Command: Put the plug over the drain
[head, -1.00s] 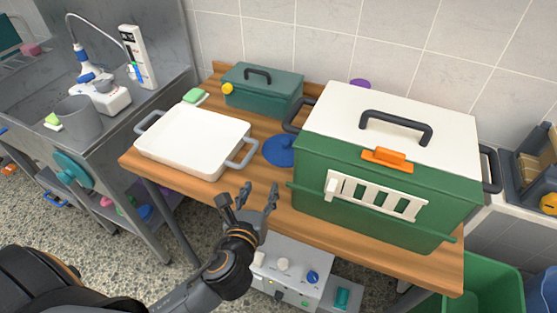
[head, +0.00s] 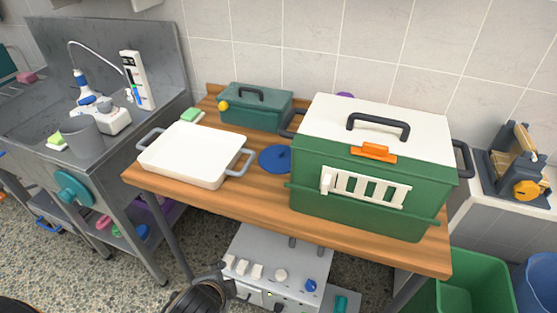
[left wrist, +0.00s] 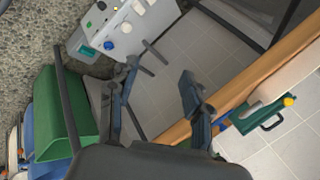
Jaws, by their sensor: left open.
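A flat round blue disc with a small raised knob, which looks like the plug (head: 275,159), lies on the wooden table (head: 240,199) between the white tray and the green carrier. No drain hole can be made out; the inside of the steel sink (head: 40,105) at the left shows only partly. My left gripper (head: 212,284) is low at the bottom edge of the head view, below and in front of the table and apart from the disc. In the left wrist view its fingers (left wrist: 158,78) are spread with nothing between them. My right gripper is not in view.
A white tray (head: 185,155) with grey handles stands left of the disc. A large green carrier (head: 350,220) with a white lid stands right, a teal box (head: 255,107) behind. A grey device (head: 262,265) sits below the table. A green bin (head: 475,290) stands right.

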